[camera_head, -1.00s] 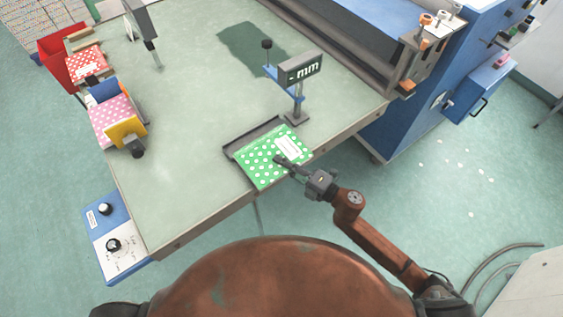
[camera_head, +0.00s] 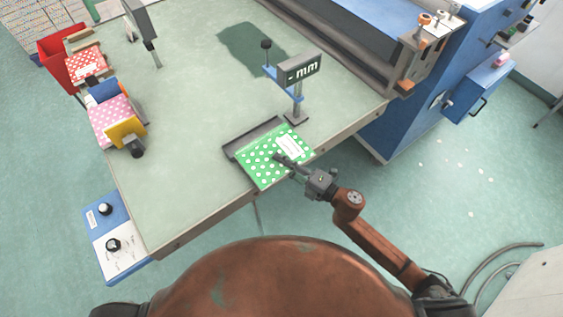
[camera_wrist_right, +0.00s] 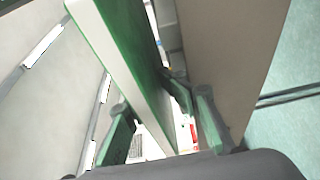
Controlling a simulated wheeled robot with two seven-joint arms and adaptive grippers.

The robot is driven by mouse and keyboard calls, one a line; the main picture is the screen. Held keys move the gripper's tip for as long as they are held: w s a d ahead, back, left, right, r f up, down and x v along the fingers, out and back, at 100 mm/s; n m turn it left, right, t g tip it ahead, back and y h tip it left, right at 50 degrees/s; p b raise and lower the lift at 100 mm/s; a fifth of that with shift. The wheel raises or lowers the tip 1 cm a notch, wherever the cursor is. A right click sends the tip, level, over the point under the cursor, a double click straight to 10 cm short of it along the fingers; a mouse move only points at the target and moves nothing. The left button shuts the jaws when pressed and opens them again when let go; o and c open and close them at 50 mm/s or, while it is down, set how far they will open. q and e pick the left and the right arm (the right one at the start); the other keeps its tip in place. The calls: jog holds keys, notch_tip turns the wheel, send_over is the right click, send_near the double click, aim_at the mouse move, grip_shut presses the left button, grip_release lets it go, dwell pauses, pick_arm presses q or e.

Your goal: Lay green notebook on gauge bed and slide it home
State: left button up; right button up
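The green notebook (camera_head: 262,165) with white dots and a white label lies flat on the gauge bed, its near part sticking out over the table edge. The dark grey raised rim of the gauge bed (camera_head: 248,137) shows along the notebook's far side; any small gap between them is too fine to tell. My right gripper (camera_head: 281,158) is shut on the notebook at its near right side, one finger over the cover. In the right wrist view the notebook (camera_wrist_right: 125,55) stands edge-on between the fingers (camera_wrist_right: 160,105). My left gripper is not in view.
The gauge's display post (camera_head: 300,69) marked "mm" stands just behind the bed. A pink dotted notebook (camera_head: 112,118) in a holder and a red bin (camera_head: 62,52) are at left. A blue machine (camera_head: 420,110) is at right. The middle of the table (camera_head: 185,120) is clear.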

aim_at(288, 172)
jog(key=shift+s+f, duration=0.2)
jog(key=shift+f, duration=0.4)
jog(key=shift+s+d+f, duration=0.1)
jog(key=shift+s+d, duration=0.2)
jog(key=shift+s+d+r, duration=0.2)
jog(key=shift+s+d, duration=0.2)
jog(key=shift+s, duration=0.1)
jog(key=shift+s+d+r, duration=0.2)
jog(key=shift+s+d, duration=0.2)
jog(key=shift+s, duration=0.1)
jog(key=s+d, duration=0.3)
jog(key=s, duration=0.2)
jog(key=shift+d+p, duration=0.3)
jog(key=shift+p, duration=0.1)
